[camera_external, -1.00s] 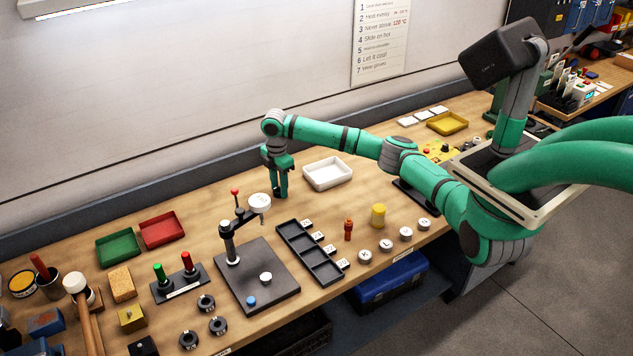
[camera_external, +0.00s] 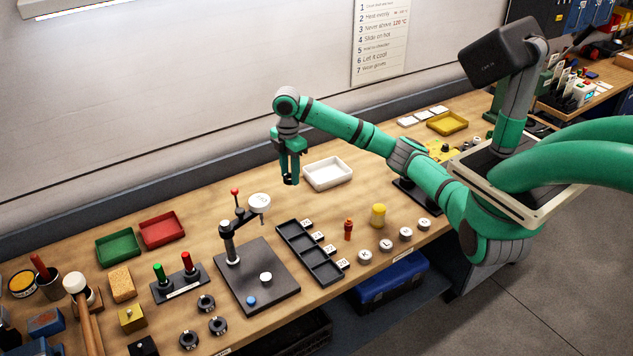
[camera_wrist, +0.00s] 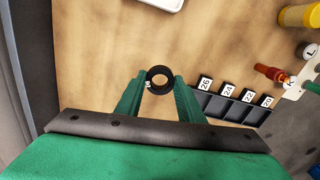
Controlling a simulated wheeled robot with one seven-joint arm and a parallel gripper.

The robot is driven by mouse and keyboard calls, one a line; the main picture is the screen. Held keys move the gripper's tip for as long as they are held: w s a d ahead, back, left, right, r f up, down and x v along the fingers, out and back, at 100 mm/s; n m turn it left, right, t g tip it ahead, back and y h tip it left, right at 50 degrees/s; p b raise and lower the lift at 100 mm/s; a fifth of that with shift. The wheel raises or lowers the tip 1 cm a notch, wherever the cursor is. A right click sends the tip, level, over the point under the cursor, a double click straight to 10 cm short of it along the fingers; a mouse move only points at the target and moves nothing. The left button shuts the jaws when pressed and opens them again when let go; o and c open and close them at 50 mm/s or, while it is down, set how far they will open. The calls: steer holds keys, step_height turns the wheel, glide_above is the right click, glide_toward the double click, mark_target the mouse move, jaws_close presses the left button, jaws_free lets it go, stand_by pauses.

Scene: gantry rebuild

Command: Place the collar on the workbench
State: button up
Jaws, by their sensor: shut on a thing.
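My gripper (camera_external: 290,180) is above the workbench (camera_external: 205,200), to the left of the white tray and behind the black slotted tray. In the wrist view my gripper (camera_wrist: 159,86) is shut on the black collar (camera_wrist: 159,70), a dark ring with a small white mark on its side. The collar is held between the fingertips with its hole facing the camera. In the external view it shows only as a dark shape at the fingertips. The bench top (camera_wrist: 110,55) shows beneath it, and the collar appears clear of the surface.
The white tray (camera_external: 327,187) is right of my gripper. The black slotted tray (camera_external: 322,267) with number tags is in front. A black plate with a post fixture (camera_external: 285,283) stands front-left. Several black rings (camera_external: 206,302) lie further left. Bare wood lies toward the wall.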

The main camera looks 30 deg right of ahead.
steer(key=s+d+r+n, duration=0.1)
steer(key=s+d+n, duration=0.3)
steer(key=s, duration=0.5)
steer(key=s+d+r+n, duration=0.1)
steer(key=s+d+n, duration=0.35)
steer(key=s, duration=0.45)
steer(key=s+d+r+n, duration=0.1)
steer(key=s+d+n, duration=0.35)
steer(key=s, duration=0.45)
glide_toward(344, 213)
steer(key=shift+s+f, duration=0.7)
steer(key=shift+s, duration=0.05)
steer(key=shift+w+f, duration=0.4)
steer(key=f, duration=0.3)
steer(key=shift+w, duration=0.3)
steer(key=shift+f, duration=0.45)
steer(key=shift+f, duration=0.15)
